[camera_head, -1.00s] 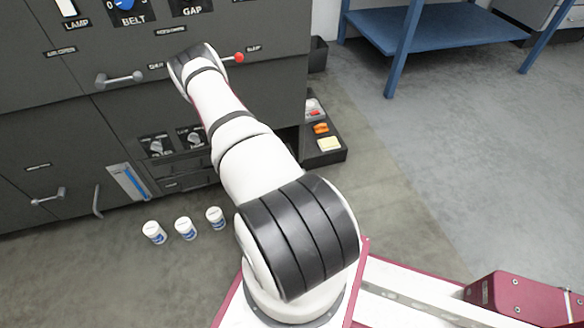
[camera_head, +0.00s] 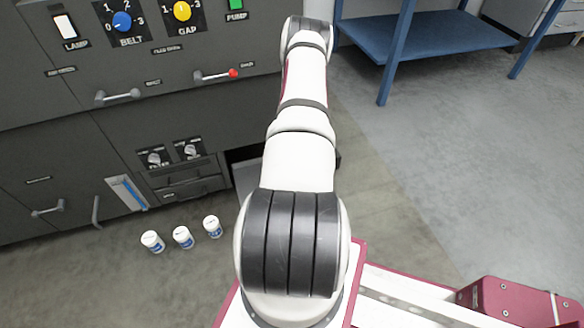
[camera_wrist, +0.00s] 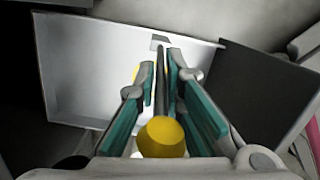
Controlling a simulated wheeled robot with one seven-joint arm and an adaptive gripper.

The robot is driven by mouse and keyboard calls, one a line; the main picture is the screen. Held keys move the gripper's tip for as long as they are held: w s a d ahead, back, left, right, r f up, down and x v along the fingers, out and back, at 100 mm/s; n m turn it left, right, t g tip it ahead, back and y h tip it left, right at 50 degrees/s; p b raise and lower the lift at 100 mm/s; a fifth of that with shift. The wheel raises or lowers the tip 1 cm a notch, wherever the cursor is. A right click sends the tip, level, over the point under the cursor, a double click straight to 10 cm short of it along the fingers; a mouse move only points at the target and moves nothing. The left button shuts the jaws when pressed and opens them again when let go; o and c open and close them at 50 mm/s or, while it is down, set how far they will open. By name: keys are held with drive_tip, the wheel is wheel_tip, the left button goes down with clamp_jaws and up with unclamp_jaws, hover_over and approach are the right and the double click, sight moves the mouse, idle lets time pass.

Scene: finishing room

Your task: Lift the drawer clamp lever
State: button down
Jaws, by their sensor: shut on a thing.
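In the wrist view, a dark thin lever with a yellow ball knob (camera_wrist: 162,138) runs away from the camera between my fingers; I take it to be the drawer clamp lever. My gripper (camera_wrist: 161,75) has teal pads on both sides of the lever and is shut on it. The knob sticks out toward the palm. Behind the lever is an open drawer or box with pale inner walls (camera_wrist: 85,65). In the head view, my arm hides the gripper and the lever.
The dark cabinet (camera_head: 60,130) fills the left, with knobs and a red-tipped handle (camera_head: 232,73). Several drawer pulls stick out from it. Three white jars (camera_head: 183,237) stand on the floor. A blue table (camera_head: 440,35) stands at the back right. Floor on the right is clear.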

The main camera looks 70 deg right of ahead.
drive_tip(key=shift+s+d, duration=0.15)
drive_tip(key=shift+s, duration=0.2)
idle(0.3)
drive_tip(key=c, duration=1.7)
unclamp_jaws()
drive_tip(key=shift+s, duration=0.1)
drive_tip(key=shift+o, duration=0.2)
drive_tip(key=shift+r, duration=0.45)
drive_tip(key=r, duration=0.7)
drive_tip(key=w+r, duration=0.1)
drive_tip(key=r, duration=0.3)
drive_tip(key=shift+a, duration=0.3)
